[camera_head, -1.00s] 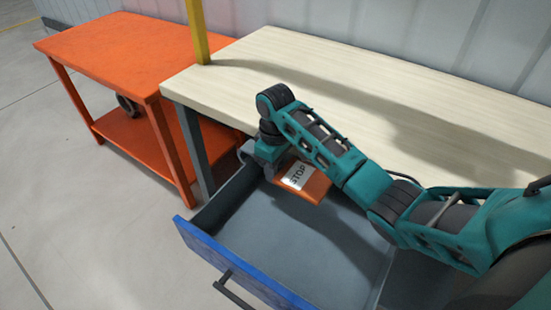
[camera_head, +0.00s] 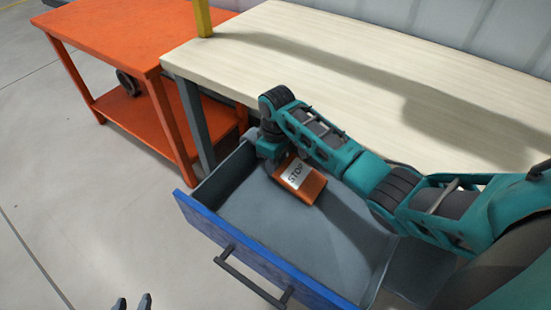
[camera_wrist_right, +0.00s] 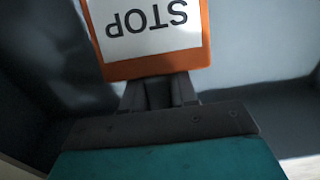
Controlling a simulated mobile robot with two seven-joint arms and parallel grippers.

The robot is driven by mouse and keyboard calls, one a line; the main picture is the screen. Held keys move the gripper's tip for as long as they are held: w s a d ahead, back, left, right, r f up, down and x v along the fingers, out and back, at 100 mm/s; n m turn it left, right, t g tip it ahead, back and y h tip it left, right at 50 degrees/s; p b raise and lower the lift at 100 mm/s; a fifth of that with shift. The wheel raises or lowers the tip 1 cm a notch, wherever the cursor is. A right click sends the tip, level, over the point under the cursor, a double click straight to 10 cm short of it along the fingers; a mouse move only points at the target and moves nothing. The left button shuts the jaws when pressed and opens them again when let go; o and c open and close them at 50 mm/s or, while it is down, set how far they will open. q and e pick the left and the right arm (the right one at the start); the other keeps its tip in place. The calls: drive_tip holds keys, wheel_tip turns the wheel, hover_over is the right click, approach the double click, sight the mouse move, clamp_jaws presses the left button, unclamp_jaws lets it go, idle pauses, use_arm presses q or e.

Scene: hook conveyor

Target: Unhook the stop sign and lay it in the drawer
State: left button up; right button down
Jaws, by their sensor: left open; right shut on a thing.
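The stop sign (camera_head: 301,180) is an orange plate with a white "STOP" label, held over the drawer's interior near its back left part. It also shows in the right wrist view (camera_wrist_right: 153,68), with its lettering upside down. My right gripper (camera_wrist_right: 160,90) is shut on the sign's edge; in the head view its wrist (camera_head: 272,148) partly hides the grip. The drawer (camera_head: 255,258) is pulled open, with a blue front and grey inside. I cannot tell whether the sign touches its floor. My left gripper (camera_head: 132,304) is open and empty at the bottom edge, away from the drawer.
A pale wooden worktop (camera_head: 330,60) lies above and behind the drawer. An orange table (camera_head: 130,38) stands at the left, with a dark round object (camera_head: 128,84) on its lower shelf. A yellow post (camera_head: 202,18) rises from the worktop. The drawer floor has free room.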

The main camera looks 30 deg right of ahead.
drive_tip(key=c, duration=0.8)
unclamp_jaws()
drive_tip(key=shift+s+d+f, duration=0.2)
drive_tip(key=shift+s+d, duration=0.15)
drive_tip(key=shift+d, duration=0.2)
drive_tip(key=r+p, duration=0.1)
drive_tip(key=r, duration=0.5)
drive_tip(key=r+p, duration=0.1)
drive_tip(key=r, duration=0.5)
drive_tip(key=shift+w+a, duration=0.1)
drive_tip(key=shift+w, duration=0.1)
drive_tip(key=shift+w+a+r, duration=0.1)
drive_tip(key=shift+a+r, duration=0.1)
drive_tip(key=shift+r, duration=0.55)
